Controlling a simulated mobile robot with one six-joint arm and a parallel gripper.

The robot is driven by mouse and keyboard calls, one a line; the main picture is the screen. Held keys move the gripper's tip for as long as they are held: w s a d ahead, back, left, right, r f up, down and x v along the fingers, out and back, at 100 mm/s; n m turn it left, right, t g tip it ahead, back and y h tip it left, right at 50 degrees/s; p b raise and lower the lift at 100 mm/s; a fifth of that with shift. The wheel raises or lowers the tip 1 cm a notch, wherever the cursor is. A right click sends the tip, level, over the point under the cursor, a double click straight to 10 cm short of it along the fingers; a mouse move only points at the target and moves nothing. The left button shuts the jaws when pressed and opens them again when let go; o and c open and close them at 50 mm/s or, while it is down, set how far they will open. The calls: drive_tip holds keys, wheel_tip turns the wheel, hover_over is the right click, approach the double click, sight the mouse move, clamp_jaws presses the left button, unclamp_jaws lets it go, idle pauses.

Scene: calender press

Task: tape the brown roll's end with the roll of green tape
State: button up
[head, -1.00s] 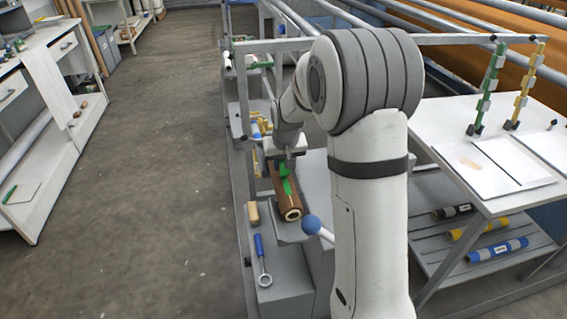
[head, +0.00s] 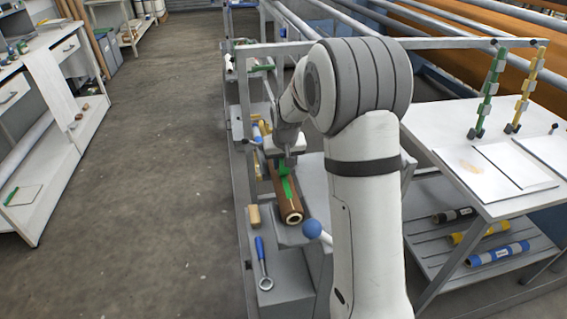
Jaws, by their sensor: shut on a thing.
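The brown roll (head: 293,208) lies on a grey ledge of the machine, its pale hollow end facing me. A green strip (head: 288,188) runs along its top. My gripper (head: 283,161) points down over the far part of the roll, at the far end of the green strip. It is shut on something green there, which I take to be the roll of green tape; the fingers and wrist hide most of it. I cannot tell whether the tape touches the brown roll.
A blue-handled ring tool (head: 262,262) and a tan block (head: 254,215) lie on the ledge nearby. A blue ball knob (head: 312,229) stands close to the roll's near end. A white table (head: 470,175) is at right, with several coloured rolls on the shelf below. The floor at left is clear.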

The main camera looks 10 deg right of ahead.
drive_tip(key=shift+w, duration=0.1)
idle(0.3)
drive_tip(key=shift+w, duration=0.5)
drive_tip(key=shift+w, duration=0.1)
drive_tip(key=shift+w, duration=0.45)
drive_tip(key=shift+w, duration=0.2)
drive_tip(key=shift+w, duration=0.4)
drive_tip(key=shift+r+p, duration=0.1)
drive_tip(key=shift+p, duration=0.2)
drive_tip(key=shift+r+p, duration=1.75)
drive_tip(key=shift+r, duration=1.2)
